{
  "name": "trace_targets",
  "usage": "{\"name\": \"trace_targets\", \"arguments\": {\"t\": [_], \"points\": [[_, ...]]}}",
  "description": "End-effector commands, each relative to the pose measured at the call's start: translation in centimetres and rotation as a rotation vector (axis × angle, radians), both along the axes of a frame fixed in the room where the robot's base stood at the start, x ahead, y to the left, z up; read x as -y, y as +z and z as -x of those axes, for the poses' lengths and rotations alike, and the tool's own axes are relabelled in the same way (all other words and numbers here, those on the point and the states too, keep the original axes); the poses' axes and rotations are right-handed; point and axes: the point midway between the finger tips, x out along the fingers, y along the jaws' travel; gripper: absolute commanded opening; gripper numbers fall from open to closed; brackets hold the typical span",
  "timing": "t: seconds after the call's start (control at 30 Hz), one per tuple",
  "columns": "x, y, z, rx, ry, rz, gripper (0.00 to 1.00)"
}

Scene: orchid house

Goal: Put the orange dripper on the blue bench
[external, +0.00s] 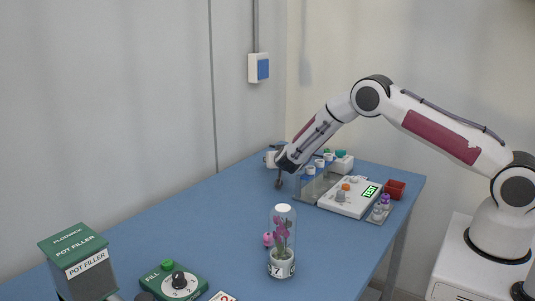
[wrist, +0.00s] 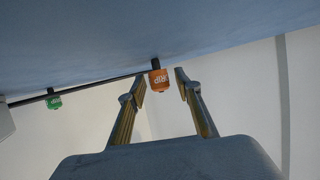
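The orange dripper (wrist: 159,79) shows in the wrist view, a small orange block with lettering and a dark end against the blue bench (wrist: 130,35). That view is upside down, with the bench at the top. My gripper (wrist: 160,82) is open. The dripper appears between or just beyond its fingertips, with gaps at both sides; I cannot tell how far off it is. In the external view my gripper (external: 279,183) is low over the far end of the blue bench (external: 185,215). I cannot make out the orange dripper there.
A green dripper (wrist: 54,101) is to the left in the wrist view. In the external view a rack (external: 310,184), a white instrument (external: 347,199) and a red box (external: 394,190) stand right of my gripper. A glass-domed flower (external: 283,241) stands nearer; the left-middle bench is clear.

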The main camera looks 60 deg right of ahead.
Motion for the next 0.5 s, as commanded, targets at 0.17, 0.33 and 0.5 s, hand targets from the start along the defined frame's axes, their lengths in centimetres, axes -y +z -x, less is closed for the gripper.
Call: {"name": "trace_targets", "arguments": {"t": [0.17, 0.33, 0.5], "points": [[-0.2, 0.4, 0.1, 0.000, 0.000, 0.000, 0.34], [-0.9, 0.8, 0.8, 0.000, 0.001, 0.000, 0.34], [-1.9, 1.4, 1.8, 0.000, 0.001, 0.000, 0.34]]}}
